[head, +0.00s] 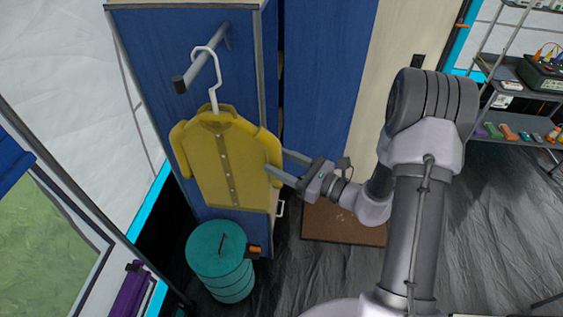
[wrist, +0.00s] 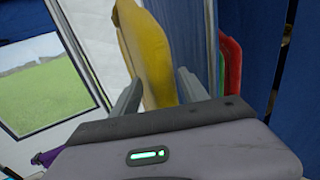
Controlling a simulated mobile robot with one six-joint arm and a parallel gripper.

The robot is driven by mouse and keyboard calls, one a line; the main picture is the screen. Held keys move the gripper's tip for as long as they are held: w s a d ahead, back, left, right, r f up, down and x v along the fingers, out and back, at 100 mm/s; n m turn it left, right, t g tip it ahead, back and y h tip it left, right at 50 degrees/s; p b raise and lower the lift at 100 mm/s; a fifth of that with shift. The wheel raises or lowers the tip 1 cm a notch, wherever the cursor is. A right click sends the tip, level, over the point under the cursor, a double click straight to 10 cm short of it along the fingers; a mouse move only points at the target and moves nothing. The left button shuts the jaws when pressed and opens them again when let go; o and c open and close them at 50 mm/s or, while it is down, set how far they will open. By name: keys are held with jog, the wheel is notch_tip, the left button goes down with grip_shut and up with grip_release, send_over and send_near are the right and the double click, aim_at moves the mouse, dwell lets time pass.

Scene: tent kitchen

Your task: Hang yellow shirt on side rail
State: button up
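The yellow shirt (head: 222,160) hangs upright on a white hanger (head: 214,78) in front of the blue wardrobe. The hanger's hook appears to be over the grey side rail (head: 205,62), which sticks out from the wardrobe's side; whether it bears the weight I cannot tell. My gripper (head: 276,160) is at the shirt's right sleeve edge, with its two fingers spread apart. In the wrist view the shirt (wrist: 148,45) shows edge-on between and beyond the open fingers (wrist: 160,76). The rail and hanger are out of the wrist view.
A teal lidded barrel (head: 218,252) stands on the floor below the shirt. The blue wardrobe (head: 150,50) is close behind. A brown mat (head: 342,225) lies at right, and a shelf rack (head: 505,70) stands far right.

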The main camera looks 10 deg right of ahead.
jog(key=shift+o, duration=0.4)
jog(key=shift+s+d, duration=0.15)
jog(key=shift+d, duration=0.05)
jog(key=p+v, duration=0.1)
jog(key=v, duration=1.6)
jog(key=s+a+r+n+g+h+b, duration=0.2)
jog(key=s+a+n+g+b, duration=0.4)
jog(key=a+n+g, duration=0.7)
jog(key=s+r+n+t+h+b, duration=0.4)
jog(key=s+n+t+h, duration=0.2)
jog(key=n+h, duration=0.2)
jog(key=shift+s+a+n+h, duration=0.25)
jog(key=shift+a+n+h, duration=0.2)
jog(key=shift+n, duration=0.25)
jog(key=shift+r, duration=0.1)
